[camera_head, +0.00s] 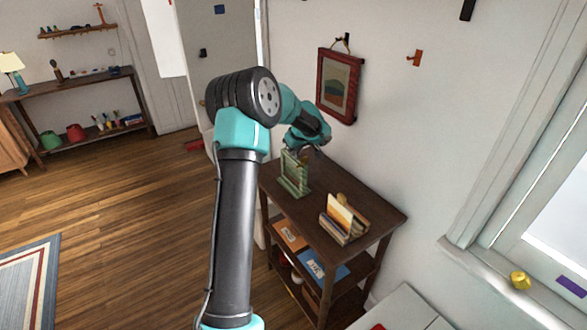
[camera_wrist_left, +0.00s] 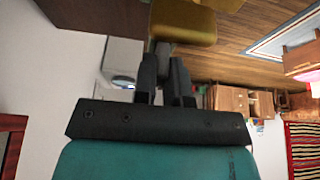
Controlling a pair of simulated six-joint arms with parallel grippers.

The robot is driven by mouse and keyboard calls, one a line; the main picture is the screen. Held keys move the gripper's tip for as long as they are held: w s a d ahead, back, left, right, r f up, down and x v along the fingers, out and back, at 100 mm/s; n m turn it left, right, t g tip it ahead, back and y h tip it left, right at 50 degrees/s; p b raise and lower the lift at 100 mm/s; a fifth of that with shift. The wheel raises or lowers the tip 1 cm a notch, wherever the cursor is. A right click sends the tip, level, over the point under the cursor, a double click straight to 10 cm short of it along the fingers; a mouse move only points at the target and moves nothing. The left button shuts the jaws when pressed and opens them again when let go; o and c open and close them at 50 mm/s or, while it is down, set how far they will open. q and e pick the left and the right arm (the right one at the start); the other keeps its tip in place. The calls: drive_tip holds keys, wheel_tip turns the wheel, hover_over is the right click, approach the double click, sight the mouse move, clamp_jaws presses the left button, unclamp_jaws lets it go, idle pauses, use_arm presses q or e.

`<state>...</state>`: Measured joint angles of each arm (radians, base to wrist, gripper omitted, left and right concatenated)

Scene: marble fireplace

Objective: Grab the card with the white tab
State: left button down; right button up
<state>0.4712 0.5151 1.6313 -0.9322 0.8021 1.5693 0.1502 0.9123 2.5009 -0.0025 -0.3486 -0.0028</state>
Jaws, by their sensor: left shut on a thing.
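My left gripper (camera_head: 306,149) is above and just behind the light green slotted stand (camera_head: 293,176) at the back left of the dark side table. In the left wrist view, the fingers of my left gripper (camera_wrist_left: 164,62) are shut at a narrow greyish part of a mustard-coloured flat piece (camera_wrist_left: 184,25). I cannot tell if this is the card with the white tab. An orange-and-white card (camera_head: 340,209) stands upright in a wooden holder (camera_head: 334,234) near the table's front. No white tab is clear. My right gripper is not in view.
The dark side table (camera_head: 376,207) stands against the wall, with bare top between stand and holder. Its lower shelf holds blue (camera_head: 325,267) and orange (camera_head: 289,234) flat items. A red-framed picture (camera_head: 339,86) hangs above. The window sill (camera_head: 484,280) is at right.

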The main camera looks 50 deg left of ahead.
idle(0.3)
use_arm(q)
wheel_tip(320, 180, up, 18)
idle(0.5)
idle(0.6)
